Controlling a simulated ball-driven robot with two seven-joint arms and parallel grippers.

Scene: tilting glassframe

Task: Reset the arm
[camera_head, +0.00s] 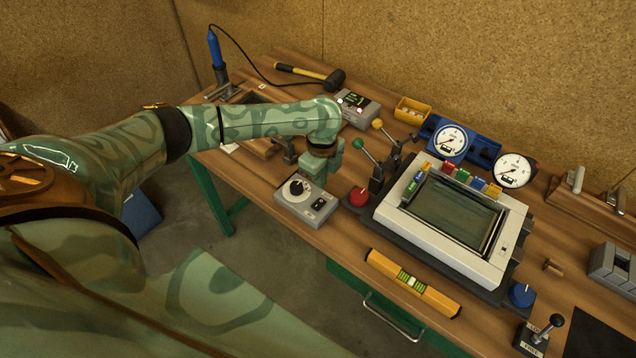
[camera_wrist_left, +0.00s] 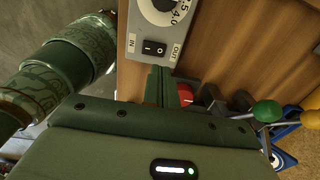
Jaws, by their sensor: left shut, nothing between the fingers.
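My left arm reaches in from the left in the head view, camouflage green. In the left wrist view the gripper's fingers (camera_wrist_left: 159,85) are together and empty, near the box's switch (camera_wrist_left: 154,48) marked IN and OUT. Whether the fingers touch the box cannot be told. My right gripper is not in view.
A red knob (camera_head: 359,196) and green- and yellow-tipped levers stand right of the gripper. A tilted glass frame (camera_head: 388,210) with coloured blocks fills the bench's middle. A yellow level (camera_head: 412,283) lies in front. Gauges (camera_head: 450,141), a hammer (camera_head: 333,79) and a soldering iron (camera_head: 214,48) are behind.

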